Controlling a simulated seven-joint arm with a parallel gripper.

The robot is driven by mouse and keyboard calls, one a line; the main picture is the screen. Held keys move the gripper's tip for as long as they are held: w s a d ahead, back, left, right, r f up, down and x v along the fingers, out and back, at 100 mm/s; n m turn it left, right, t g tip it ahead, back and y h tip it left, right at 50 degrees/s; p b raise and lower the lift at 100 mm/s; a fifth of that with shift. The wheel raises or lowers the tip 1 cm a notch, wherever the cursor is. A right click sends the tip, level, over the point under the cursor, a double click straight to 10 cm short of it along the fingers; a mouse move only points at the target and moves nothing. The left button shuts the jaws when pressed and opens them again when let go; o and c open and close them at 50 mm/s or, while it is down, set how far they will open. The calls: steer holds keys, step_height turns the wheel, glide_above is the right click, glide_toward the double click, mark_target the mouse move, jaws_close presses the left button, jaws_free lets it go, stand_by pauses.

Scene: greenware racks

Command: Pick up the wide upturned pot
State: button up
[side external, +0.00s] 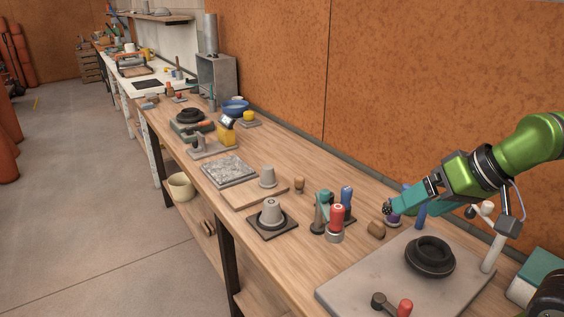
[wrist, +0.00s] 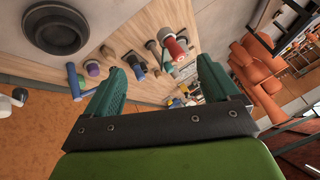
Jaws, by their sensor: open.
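Two grey upturned pots show in the side view. The nearer one (side external: 271,214), which looks wider at its rim, sits mouth down on a dark square tile (side external: 288,229). The smaller one (side external: 267,177) sits on a wooden board (side external: 240,196) behind it. My gripper (side external: 400,204) is to the right of both, above the bench and well apart from them. In the wrist view my gripper (wrist: 161,78) has its two teal fingers spread with nothing between them. I cannot make out either grey pot in the wrist view.
Upright tools, including a red-topped one (side external: 336,218) and a blue-topped one (side external: 346,196), stand between my gripper and the pots. A black round piece (side external: 430,256) lies on a grey slab (side external: 365,275). The orange wall (side external: 400,90) runs behind the bench.

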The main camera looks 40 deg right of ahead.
steer(key=n+g+h, duration=0.2)
steer(key=n+g, duration=0.1)
steer(key=n, duration=0.1)
glide_toward(271, 202)
steer(key=x, duration=0.6)
steer(key=shift+s+f, duration=0.25)
steer(key=shift+f, duration=0.05)
steer(key=x, duration=0.5)
steer(key=shift+w+f, duration=0.2)
steer(key=shift+w, duration=0.2)
steer(key=shift+r, duration=0.1)
steer(key=c, duration=1.3)
